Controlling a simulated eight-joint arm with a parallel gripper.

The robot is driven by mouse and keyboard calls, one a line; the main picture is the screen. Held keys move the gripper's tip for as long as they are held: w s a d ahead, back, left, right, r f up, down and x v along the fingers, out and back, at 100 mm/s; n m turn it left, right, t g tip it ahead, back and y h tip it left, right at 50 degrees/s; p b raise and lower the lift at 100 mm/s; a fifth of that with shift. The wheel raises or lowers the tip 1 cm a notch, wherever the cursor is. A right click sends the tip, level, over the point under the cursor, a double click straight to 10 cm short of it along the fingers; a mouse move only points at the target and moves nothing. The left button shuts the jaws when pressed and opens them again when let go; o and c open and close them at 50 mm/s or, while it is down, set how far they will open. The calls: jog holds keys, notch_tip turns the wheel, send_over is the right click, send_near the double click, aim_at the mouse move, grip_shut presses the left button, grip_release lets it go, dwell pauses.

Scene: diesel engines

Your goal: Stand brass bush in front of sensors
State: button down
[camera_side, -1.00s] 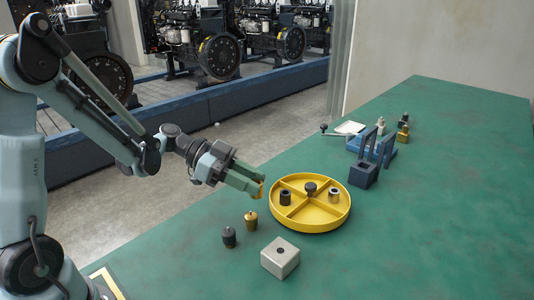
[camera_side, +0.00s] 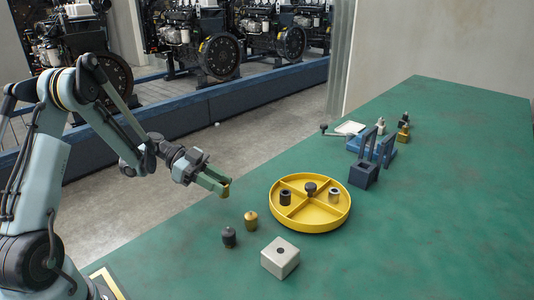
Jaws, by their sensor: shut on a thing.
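My gripper (camera_side: 219,185) is shut on the brass bush (camera_side: 226,191), which shows as a small gold piece at the fingertips, mostly covered by them. It is held in the air left of the yellow tray, above the table's left edge. Two small parts with narrow tops, which look like the sensors, stand upright on the table below and in front of it: a dark one (camera_side: 229,238) and a brass-coloured one (camera_side: 251,220). They stand apart from each other, and my gripper touches neither.
A round yellow divided tray (camera_side: 313,224) holds a dark bush (camera_side: 285,197) and a steel bush (camera_side: 342,198), with a black central knob. A grey block with a hole (camera_side: 280,258) stands nearer. A blue fixture (camera_side: 363,174) and small parts stand behind. The right of the table is clear.

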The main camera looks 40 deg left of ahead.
jog(key=shift+a+f, duration=0.2)
jog(key=shift+f, duration=1.95)
jog(key=c, duration=0.8)
grip_release()
jog(key=shift+f, duration=0.1)
